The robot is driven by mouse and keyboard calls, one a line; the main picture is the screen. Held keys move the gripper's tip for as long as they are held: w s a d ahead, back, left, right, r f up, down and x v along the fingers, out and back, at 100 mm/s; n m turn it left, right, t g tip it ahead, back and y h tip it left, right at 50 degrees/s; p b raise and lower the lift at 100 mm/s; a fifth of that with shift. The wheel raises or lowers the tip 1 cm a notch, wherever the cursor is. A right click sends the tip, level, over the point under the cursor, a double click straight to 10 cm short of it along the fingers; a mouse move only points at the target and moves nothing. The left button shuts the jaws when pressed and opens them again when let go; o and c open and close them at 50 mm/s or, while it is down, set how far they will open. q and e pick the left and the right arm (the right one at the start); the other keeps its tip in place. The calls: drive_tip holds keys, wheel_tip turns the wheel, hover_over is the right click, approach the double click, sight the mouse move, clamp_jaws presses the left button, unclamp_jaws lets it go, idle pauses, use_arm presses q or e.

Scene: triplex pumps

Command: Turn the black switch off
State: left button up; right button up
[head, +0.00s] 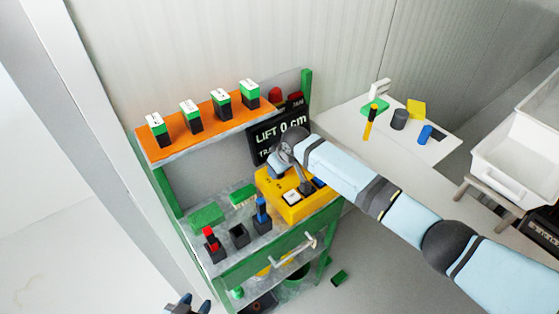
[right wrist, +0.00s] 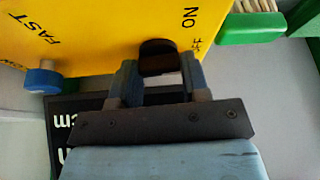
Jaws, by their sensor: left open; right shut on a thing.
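The yellow control box (head: 292,209) sits on the green workbench. The black switch (right wrist: 158,56) shows in the right wrist view on the box's yellow face, with the words ON and OFF to its right. My right gripper (right wrist: 159,80) has one finger on each side of the switch and is shut on it. In the head view my right arm reaches over the box and hides the switch. I cannot tell which way the switch is set. My left gripper (head: 187,306) is open and empty at the bottom edge, apart from the box.
An orange shelf (head: 175,147) with several green, white and black blocks is above. A black LIFT display (head: 267,144) stands behind the box. A blue knob (right wrist: 42,78) marked FAST is on the box. Red and blue items in black holders stand left of the box.

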drive_tip(key=shift+r+m+p, duration=0.15)
drive_tip(key=shift+m+p, duration=0.35)
drive_tip(key=shift+m, duration=0.1)
drive_tip(key=shift+t, duration=0.3)
drive_tip(key=o, duration=0.6)
drive_tip(key=shift+o, duration=0.2)
drive_tip(key=b+v, duration=0.1)
drive_tip(key=v, duration=1.2)
drive_tip(key=shift+a+r, duration=0.15)
drive_tip(key=shift+r, duration=0.25)
